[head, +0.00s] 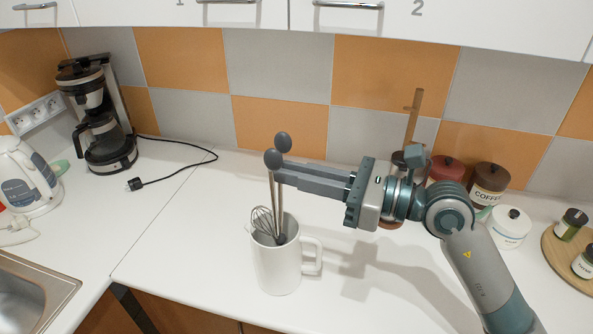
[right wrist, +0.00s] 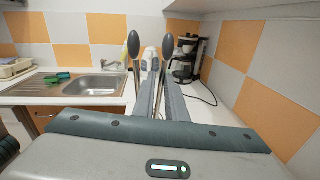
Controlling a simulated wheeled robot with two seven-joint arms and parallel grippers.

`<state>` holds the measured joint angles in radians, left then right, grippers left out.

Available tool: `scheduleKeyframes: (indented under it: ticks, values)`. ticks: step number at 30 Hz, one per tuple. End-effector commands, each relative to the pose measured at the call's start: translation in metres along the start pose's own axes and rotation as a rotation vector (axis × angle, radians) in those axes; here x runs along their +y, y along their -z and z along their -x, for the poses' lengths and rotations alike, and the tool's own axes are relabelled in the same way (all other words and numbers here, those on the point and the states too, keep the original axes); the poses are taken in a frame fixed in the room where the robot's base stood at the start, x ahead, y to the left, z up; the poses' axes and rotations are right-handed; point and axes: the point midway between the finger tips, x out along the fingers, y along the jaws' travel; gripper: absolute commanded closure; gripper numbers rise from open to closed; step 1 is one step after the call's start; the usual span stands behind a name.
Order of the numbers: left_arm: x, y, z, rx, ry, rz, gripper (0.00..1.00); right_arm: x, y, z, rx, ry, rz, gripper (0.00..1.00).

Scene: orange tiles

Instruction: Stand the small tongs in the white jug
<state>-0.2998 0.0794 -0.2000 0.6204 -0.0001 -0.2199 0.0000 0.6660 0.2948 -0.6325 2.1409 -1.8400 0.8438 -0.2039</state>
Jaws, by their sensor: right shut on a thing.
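The small tongs (head: 279,192) have two thin metal arms with dark grey oval ends. My right gripper (head: 280,175) is shut on them and holds them upright, oval ends up. In the right wrist view the tongs (right wrist: 168,46) show at the tips of my right gripper (right wrist: 156,84). The white jug (head: 276,268) stands upright on the counter under the gripper, its handle to the right. The lower part of the tongs reaches down into the jug's mouth; whether it touches the bottom is hidden. My left gripper is not in view.
A wire whisk (head: 263,221) leans in the same jug. Behind my right arm stand a red-brown jar (head: 446,168) and a coffee jar (head: 489,180). A white pot (head: 509,228) stands at the right. A coffee maker (head: 105,140) is at the left.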

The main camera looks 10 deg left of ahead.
Motion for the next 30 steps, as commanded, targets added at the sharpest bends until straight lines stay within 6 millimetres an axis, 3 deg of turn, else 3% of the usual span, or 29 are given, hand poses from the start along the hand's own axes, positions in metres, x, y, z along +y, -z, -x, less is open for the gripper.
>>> scheduleKeyframes:
  ticks: [12,27,28,30]
  values:
    - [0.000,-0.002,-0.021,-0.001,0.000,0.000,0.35,-0.002,0.026,0.000,0.000,0.000,-0.001,1.00]
    - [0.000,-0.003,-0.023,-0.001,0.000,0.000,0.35,-0.002,0.029,0.000,0.000,0.000,0.000,1.00]
    - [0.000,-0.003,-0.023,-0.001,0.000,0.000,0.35,-0.002,0.029,0.000,0.000,0.000,0.000,0.86]
    - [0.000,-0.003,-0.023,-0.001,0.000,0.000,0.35,-0.002,0.029,0.000,0.000,0.000,0.000,0.69]
